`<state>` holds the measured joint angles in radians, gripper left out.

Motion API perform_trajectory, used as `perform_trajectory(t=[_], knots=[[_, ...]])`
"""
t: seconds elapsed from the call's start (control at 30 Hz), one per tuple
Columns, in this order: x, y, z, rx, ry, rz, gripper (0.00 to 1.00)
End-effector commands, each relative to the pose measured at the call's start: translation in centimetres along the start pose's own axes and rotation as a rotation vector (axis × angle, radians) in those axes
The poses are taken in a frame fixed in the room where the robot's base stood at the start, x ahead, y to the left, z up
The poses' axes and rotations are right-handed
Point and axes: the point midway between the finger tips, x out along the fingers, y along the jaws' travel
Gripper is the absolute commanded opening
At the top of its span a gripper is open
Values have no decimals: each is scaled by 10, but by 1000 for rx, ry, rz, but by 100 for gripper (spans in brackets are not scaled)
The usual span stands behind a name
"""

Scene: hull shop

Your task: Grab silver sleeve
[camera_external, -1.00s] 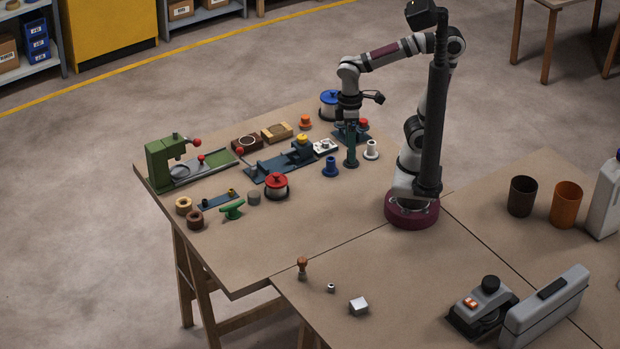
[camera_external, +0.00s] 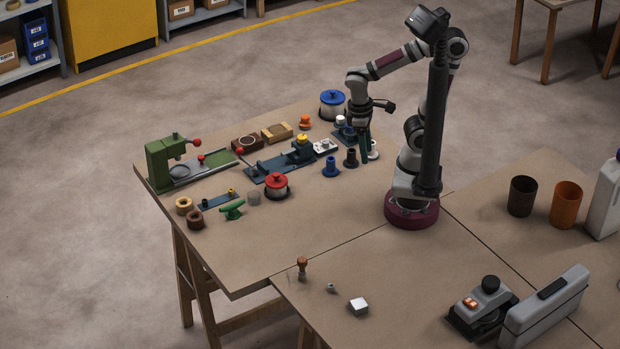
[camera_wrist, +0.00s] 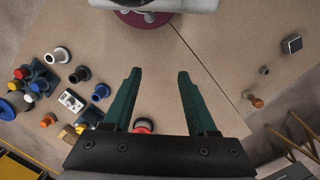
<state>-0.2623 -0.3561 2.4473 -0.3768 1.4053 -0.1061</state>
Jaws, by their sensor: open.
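The silver sleeve, a pale grey flanged piece (camera_external: 374,150), stands upright on the table, partly hidden behind my gripper (camera_external: 364,161) in the external view. It also shows in the wrist view (camera_wrist: 60,55), at the upper left, well left of my fingers. My gripper (camera_wrist: 159,74) has its two green fingers apart, with only bare table between their tips. It points down and is empty. A black flanged sleeve (camera_external: 351,157) and a blue one (camera_external: 331,167) stand in a row with the silver one; both are left of my fingers in the wrist view.
A blue holder (camera_wrist: 38,78) with coloured pieces stands close to the silver sleeve. A small white panel (camera_external: 325,146), a blue-topped spool (camera_external: 332,103) and a red-topped spool (camera_external: 277,185) are nearby. The front table is mostly clear around a silver block (camera_external: 359,306).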

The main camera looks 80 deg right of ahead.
Motion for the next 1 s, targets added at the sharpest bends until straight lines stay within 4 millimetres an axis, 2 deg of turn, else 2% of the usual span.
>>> perform_trajectory(t=[0.03, 0.07, 0.17, 0.2, 0.27, 0.3, 0.37, 0.4, 0.43, 0.5, 0.6, 0.63, 0.67, 0.77, 1.0], knots=[[3, -14, -10, -228, -37, 104, 58], [5, -23, -17, -376, -53, 176, 58], [16, -72, -37, -893, -90, 435, 58], [24, -99, -41, -1107, -99, 550, 58], [40, -146, -38, -1429, -104, 739, 58], [54, -179, -29, -1640, -100, 875, 58], [77, -226, -5, -1926, -83, 1082, 58], [94, -253, 16, -2092, -67, 1219, 58], [106, -270, 33, -2200, -51, 1316, 58], [132, -299, 71, -2396, -12, 1520, 58], [158, -319, 110, -2555, 35, 1721, 58], [162, -322, 117, -2579, 46, 1758, 58], [166, -324, 120, 2583, -51, -1775, 58], [174, -326, 111, 2551, -53, -1770, 58], [197, -328, 46, 2559, -49, -1770, 58]])
